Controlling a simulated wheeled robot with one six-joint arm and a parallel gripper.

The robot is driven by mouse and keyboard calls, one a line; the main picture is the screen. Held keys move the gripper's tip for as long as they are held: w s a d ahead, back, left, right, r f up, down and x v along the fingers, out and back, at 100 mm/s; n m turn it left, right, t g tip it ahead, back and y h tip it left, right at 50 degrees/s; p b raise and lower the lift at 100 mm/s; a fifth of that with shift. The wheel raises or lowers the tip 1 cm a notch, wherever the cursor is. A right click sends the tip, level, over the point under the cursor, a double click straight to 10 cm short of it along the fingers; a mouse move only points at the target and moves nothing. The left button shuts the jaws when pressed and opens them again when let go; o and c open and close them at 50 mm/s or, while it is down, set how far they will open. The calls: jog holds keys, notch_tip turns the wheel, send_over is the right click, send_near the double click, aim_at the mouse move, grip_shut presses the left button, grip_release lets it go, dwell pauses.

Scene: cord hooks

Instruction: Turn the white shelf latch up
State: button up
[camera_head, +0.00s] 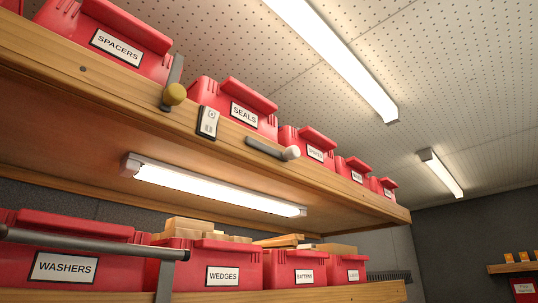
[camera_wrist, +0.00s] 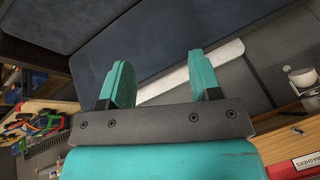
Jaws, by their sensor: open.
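The white shelf latch shows in the head view as a grey lever with a white round knob (camera_head: 291,153) at its right end. It lies roughly along the front edge of the upper wooden shelf, pointing right, below the SEALS bin. My gripper (camera_wrist: 162,82) shows only in the wrist view. Its two teal fingers are spread apart with nothing held between them. I cannot make out the white latch in the wrist view, and my gripper is not visible in the head view.
A grey bar (camera_head: 90,243) crosses before the WASHERS bin (camera_head: 65,268). A lit lamp (camera_head: 215,187) hangs under the shelf.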

jog(key=w+a+r+m+t+y, duration=0.15)
jog(key=w+r+t, duration=0.25)
jog(key=w+r, duration=0.55)
jog(key=w+a+r+m+t+y, duration=0.1)
jog(key=w+r+m+t, duration=0.3)
jog(key=r, duration=1)
notch_tip(320, 180, up, 15)
jog(key=m+t+y+b, duration=0.1)
jog(key=m+t+y, duration=0.1)
jog(key=t, duration=0.3)
jog(key=m+t+y, duration=0.1)
jog(key=t+y, duration=0.1)
jog(key=t, duration=0.1)
send_near(296, 152)
jog(key=v, duration=0.6)
jog(key=p+x, duration=0.6)
jog(key=x, duration=0.1)
jog(key=p+x, duration=0.6)
jog(key=x, duration=0.2)
jog(key=shift+w+a+r+p, duration=0.1)
jog(key=shift+w+r+p, duration=0.1)
jog(key=shift+r+p, duration=0.15)
jog(key=shift+w+a, duration=0.3)
jog(key=shift+w, duration=0.2)
jog(key=shift+f, duration=0.1)
